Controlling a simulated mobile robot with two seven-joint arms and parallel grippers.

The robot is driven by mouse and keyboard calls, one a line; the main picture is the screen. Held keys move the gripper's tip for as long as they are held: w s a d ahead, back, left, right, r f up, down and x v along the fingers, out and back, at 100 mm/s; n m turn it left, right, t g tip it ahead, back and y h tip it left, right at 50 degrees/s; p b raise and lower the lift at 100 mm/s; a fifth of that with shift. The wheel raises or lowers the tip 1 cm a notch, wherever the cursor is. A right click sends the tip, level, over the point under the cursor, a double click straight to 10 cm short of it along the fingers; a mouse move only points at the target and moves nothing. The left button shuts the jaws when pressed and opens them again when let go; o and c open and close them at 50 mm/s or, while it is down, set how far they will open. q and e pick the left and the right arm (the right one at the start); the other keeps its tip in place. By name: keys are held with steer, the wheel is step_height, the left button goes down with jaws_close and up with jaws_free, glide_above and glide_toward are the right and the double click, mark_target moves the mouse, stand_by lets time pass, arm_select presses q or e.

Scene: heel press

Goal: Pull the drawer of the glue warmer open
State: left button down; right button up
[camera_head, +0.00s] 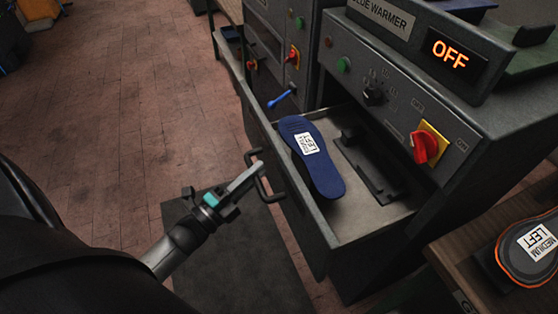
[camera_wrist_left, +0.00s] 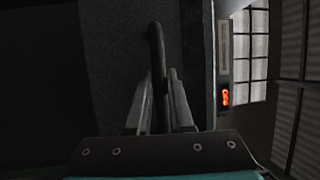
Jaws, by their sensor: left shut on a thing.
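The glue warmer (camera_head: 400,55) is a grey machine with a lit orange "OFF" display (camera_head: 450,54). Its drawer (camera_head: 284,182) stands open toward the left, with a dark blue insole labelled "LEFT" (camera_head: 325,175) lying inside beside a dark holder (camera_head: 368,170). My left gripper (camera_head: 254,176) is shut on the drawer's dark handle (camera_head: 262,187) at the drawer front. The left wrist view shows the handle bar (camera_wrist_left: 156,55) between the two fingers (camera_wrist_left: 160,105). My right gripper is not in view.
A wooden table (camera_head: 450,255) at the lower right bears a dark sole with an orange rim (camera_head: 530,250). A red knob on a yellow plate (camera_head: 428,144) is above the drawer. The brick floor (camera_head: 90,110) at the left is clear, with a dark mat (camera_head: 230,250) below the drawer.

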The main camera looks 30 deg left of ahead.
arm_select(q)
steer(key=shift+s+a, duration=1.05)
steer(key=shift+s, duration=0.3)
steer(key=c, duration=0.8)
jaws_free()
steer(key=v, duration=1.5)
steer(key=shift+b, duration=0.45)
steer(key=shift+s, duration=0.1)
